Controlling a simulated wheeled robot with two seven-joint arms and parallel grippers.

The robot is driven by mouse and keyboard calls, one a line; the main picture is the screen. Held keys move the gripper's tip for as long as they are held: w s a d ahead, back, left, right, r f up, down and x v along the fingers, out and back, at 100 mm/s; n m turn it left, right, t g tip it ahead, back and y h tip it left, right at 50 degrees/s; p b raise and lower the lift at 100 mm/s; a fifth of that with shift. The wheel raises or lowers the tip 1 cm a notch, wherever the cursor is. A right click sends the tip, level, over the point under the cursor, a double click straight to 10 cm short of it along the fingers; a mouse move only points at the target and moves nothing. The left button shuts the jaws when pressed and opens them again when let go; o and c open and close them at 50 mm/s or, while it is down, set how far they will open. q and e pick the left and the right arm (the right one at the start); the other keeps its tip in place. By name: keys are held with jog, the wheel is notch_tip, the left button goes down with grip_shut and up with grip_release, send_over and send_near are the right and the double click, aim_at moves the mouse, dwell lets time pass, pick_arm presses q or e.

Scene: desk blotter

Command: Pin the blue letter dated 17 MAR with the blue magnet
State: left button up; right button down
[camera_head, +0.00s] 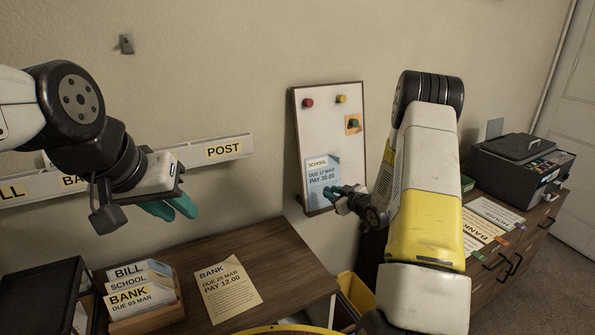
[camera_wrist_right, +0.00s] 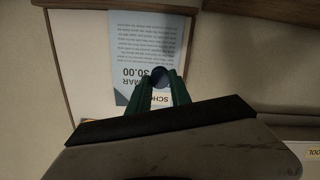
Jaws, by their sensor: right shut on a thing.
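The blue letter (camera_head: 321,181), headed SCHOOL with a date that looks like 17 MAR and PAY 30.00, is upright against the lower part of the white board (camera_head: 327,125). It also shows upside down in the right wrist view (camera_wrist_right: 143,45). My right gripper (camera_head: 333,191) is at the letter's lower right in the head view. In the right wrist view its green fingers (camera_wrist_right: 160,82) are shut on the dark blue round magnet (camera_wrist_right: 159,75), which lies over the letter. Whether the magnet touches the paper is unclear. My left gripper (camera_head: 180,210) is open and empty above the desk.
The board also bears a red magnet (camera_head: 308,103), a yellow magnet (camera_head: 341,99) and a green magnet on an orange note (camera_head: 353,128). A BANK letter (camera_head: 228,289) lies on the desk beside a letter holder (camera_head: 147,318).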

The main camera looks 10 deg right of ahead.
jog(key=shift+s+f, duration=0.2)
jog(key=shift+f, duration=0.15)
jog(key=shift+w+a, duration=0.1)
jog(key=shift+a, duration=0.05)
jog(key=shift+r+x, duration=0.2)
jog(key=shift+x, duration=2.45)
jog(key=shift+w+a+f, duration=0.15)
jog(key=shift+w+a, duration=0.05)
jog(key=shift+w, duration=0.45)
jog(key=c, duration=1.1)
grip_release()
jog(key=v, duration=0.7)
jog(key=shift+s, duration=0.4)
